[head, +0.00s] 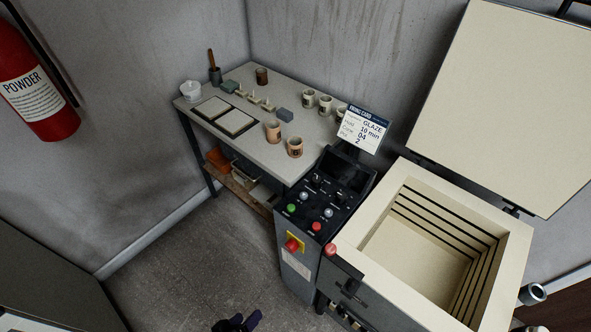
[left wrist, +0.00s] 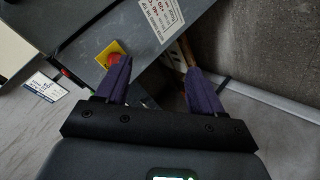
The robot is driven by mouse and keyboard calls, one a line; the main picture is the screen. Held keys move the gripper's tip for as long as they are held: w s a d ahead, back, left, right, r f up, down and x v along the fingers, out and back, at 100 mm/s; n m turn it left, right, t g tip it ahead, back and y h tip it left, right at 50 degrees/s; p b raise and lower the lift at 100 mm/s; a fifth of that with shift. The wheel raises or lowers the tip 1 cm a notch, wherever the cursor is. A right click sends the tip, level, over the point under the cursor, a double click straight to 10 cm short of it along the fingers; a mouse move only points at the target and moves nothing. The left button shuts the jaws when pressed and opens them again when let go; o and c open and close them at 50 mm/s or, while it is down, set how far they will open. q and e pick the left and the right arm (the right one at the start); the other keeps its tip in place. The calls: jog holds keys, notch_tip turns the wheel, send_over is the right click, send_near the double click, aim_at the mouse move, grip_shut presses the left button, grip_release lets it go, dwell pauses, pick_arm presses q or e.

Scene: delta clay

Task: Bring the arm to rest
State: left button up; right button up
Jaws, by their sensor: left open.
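My left gripper (head: 238,322) shows at the bottom edge of the head view, low over the bare floor and apart from the furniture. In the left wrist view its two purple fingers (left wrist: 158,88) are spread apart with nothing between them. Beyond the fingers, the red button on its yellow plate (left wrist: 112,56) shows in the left wrist view. The rest of my left arm is out of the head view. My right gripper is in neither view.
An open kiln (head: 405,185) with its lid raised stands at right. Its control panel (head: 320,205) has a red emergency button (head: 292,245). A worktable (head: 240,150) with cups and tiles stands at the back. A fire extinguisher (head: 35,95) hangs at left. The floor (head: 190,270) is clear.

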pick_arm(q)
jog(key=s+a+r+m+g+y, duration=0.1)
jog(key=s+a+r+y, duration=0.15)
jog(key=r, duration=0.35)
jog(key=s+a+r+m+g+y, duration=0.1)
jog(key=a+r+m+y, duration=0.15)
jog(key=r, duration=0.35)
jog(key=s+a+m+g, duration=0.2)
jog(key=s+a+g, duration=0.15)
jog(key=s, duration=0.25)
notch_tip(320, 180, up, 38)
jog(key=p, duration=3.7)
jog(key=shift+w+d+f, duration=0.25)
jog(key=shift+w+d, duration=0.15)
jog(key=shift+d, duration=0.05)
